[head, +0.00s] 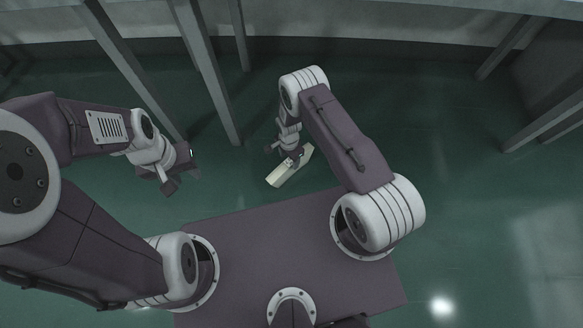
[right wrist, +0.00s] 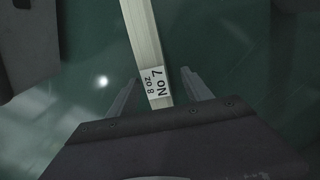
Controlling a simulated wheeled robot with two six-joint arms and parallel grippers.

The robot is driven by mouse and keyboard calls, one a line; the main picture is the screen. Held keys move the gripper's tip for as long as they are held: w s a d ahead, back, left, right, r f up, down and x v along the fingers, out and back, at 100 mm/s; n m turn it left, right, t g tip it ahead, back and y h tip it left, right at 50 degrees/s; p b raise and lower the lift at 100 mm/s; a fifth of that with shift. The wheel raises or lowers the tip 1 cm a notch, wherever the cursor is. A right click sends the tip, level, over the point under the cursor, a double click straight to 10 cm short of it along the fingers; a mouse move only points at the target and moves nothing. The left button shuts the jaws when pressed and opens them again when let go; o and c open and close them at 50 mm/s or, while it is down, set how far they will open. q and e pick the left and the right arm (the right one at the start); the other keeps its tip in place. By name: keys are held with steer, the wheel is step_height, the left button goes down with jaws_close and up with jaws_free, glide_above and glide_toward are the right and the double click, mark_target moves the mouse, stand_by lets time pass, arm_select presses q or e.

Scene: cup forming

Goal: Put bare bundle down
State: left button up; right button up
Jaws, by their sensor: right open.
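The bare bundle (head: 279,177) is a long pale bar that lies below my right gripper (head: 289,158), just beyond the front edge of my base in the head view. My right gripper (right wrist: 157,92) is open, with one finger on each side of the bundle and a visible gap to each. My left gripper (head: 181,178) hangs empty at the left, away from the bundle; its jaw opening is unclear.
The green floor (head: 450,130) is clear to the right and around the bundle. Grey table legs (head: 205,75) stand at the upper left, behind the arms. More grey legs (head: 545,125) and a dark block stand at the right edge.

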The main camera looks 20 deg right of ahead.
mark_target(291, 169)
step_height(291, 169, down, 4)
steer(key=b, duration=0.3)
steer(key=shift+f, duration=0.15)
steer(key=f+b, duration=0.5)
steer(key=shift+s+d, duration=0.2)
steer(key=shift+s, duration=0.05)
steer(key=shift+r, duration=0.1)
jaws_close()
stand_by(0.8)
